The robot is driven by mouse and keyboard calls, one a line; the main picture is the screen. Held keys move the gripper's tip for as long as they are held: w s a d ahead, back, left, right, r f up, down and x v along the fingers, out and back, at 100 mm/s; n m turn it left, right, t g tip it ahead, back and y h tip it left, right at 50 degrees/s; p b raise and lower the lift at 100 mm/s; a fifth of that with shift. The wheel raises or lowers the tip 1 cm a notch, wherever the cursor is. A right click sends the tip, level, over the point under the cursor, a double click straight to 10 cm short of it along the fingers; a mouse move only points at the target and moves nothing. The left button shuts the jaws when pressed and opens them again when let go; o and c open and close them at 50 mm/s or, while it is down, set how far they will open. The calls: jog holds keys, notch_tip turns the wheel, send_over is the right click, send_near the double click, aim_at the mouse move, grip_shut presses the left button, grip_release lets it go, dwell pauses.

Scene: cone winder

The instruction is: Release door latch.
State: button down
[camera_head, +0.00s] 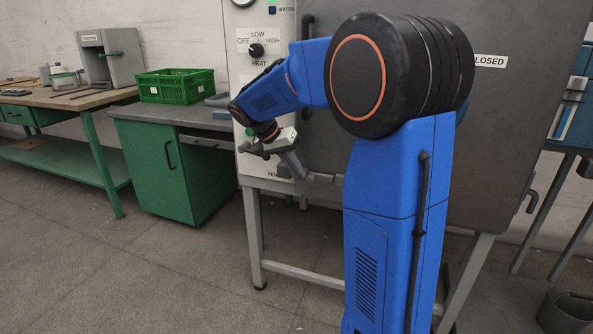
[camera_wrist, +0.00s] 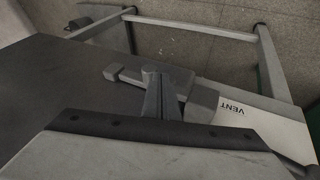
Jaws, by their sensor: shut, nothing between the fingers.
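The machine's large grey door (camera_head: 505,125) stands behind my arm, and it also fills the left of the wrist view (camera_wrist: 60,90). A grey latch bar (camera_wrist: 125,75) lies across the door's lower edge, beside the white panel marked VENT. Its right part is a thicker block (camera_wrist: 203,104). In the head view the latch (camera_head: 322,178) shows just right of my gripper (camera_head: 298,172). In the wrist view my gripper (camera_wrist: 160,78) is shut and empty, its fingers overlapping the middle of the latch bar. I cannot tell whether they touch it. The fingers hide part of the bar.
The white control panel (camera_head: 240,75) has a heat dial (camera_head: 256,50). A dark vertical handle (camera_head: 307,28) is above. A green cabinet (camera_head: 165,170) with a green crate (camera_head: 176,86) stands left. The machine's leg frame (camera_head: 255,240) is below; the floor in front is clear.

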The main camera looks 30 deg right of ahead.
aim_at(315, 173)
jog(key=s+d, duration=0.1)
jog(key=s, duration=0.1)
jog(key=s+d, duration=0.2)
jog(key=shift+s+d, duration=0.2)
jog(key=shift+s, duration=0.05)
